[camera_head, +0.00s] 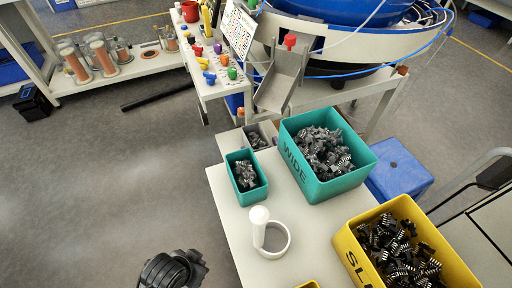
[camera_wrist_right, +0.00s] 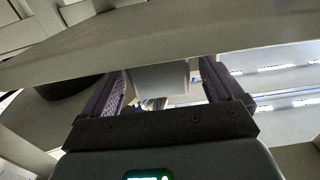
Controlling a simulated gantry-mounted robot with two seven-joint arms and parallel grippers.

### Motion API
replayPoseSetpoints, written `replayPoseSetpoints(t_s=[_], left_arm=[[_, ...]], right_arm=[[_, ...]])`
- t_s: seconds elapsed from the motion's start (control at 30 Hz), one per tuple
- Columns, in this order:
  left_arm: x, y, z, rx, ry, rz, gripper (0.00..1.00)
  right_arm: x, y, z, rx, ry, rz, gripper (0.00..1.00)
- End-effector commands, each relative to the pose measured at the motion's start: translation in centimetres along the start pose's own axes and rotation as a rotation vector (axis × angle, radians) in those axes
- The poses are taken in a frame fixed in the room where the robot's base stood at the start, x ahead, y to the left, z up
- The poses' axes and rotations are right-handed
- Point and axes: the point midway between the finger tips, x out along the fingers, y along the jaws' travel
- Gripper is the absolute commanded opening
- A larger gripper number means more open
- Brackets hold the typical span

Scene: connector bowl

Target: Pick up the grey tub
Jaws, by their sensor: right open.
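The grey tub (camera_head: 261,135) is small and holds dark connectors. In the head view it stands behind the small teal tub (camera_head: 246,176) and left of the large teal tub, which partly hides it. My right gripper (camera_wrist_right: 160,78) is open in the wrist view, its two fingers apart. A pale grey box-like shape (camera_wrist_right: 158,80) shows beyond the fingers; I cannot tell if it is the tub. A dark rounded part of my right arm (camera_head: 172,270) shows at the bottom of the head view, left of the table and well short of the tub. My left gripper is not seen.
The large teal WIDE bin (camera_head: 362,172) and a yellow bin (camera_head: 347,250), both with connectors, stand on the white table (camera_head: 225,196). A white ring with a post (camera_head: 274,250) is at its front. A metal chute (camera_head: 281,82) hangs above the grey tub.

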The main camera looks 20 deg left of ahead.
Motion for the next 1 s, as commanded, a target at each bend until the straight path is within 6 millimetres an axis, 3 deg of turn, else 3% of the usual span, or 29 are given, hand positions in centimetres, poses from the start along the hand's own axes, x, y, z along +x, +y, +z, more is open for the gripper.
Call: replayPoseSetpoints(t_s=[0.33, 0.7, 1.0], left_arm=[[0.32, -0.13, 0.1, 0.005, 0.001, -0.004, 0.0], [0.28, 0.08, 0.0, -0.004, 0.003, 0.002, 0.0], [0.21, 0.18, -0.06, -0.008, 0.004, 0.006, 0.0]], right_arm=[[0.75, -0.02, -0.06, 0.001, 0.0, 0.0, 0.94], [0.72, -0.01, -0.06, 0.0, 0.0, 0.0, 0.38], [0.72, -0.01, -0.13, 0.0, 0.001, 0.0, 0.36]])
